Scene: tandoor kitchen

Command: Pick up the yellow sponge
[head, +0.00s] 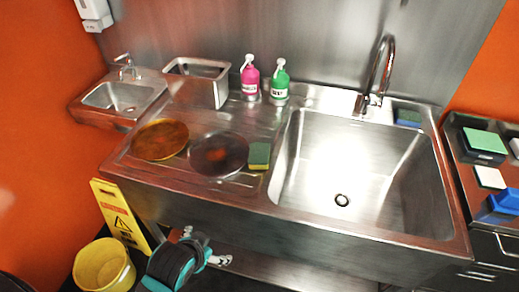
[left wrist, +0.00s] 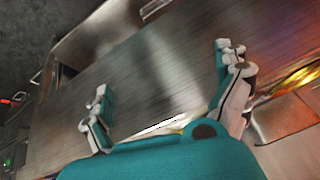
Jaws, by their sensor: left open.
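The yellow sponge (head: 259,156) has a green top and a yellow side. It lies on the steel drainboard in the head view, just left of the sink basin and beside a dark plate (head: 219,154). My left gripper (head: 206,247) is low in front of the sink unit, below and nearer than the sponge. In the left wrist view my left gripper (left wrist: 166,74) has its fingers wide apart with nothing between them. I cannot make out the sponge in that view. My right gripper is not in view.
An orange-brown plate (head: 160,139) lies left of the dark plate. Pink (head: 250,80) and green (head: 280,84) bottles stand behind. A blue-topped sponge (head: 408,118) is at the sink's back right. A yellow bucket (head: 104,266) and warning sign (head: 121,215) stand on the floor at left.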

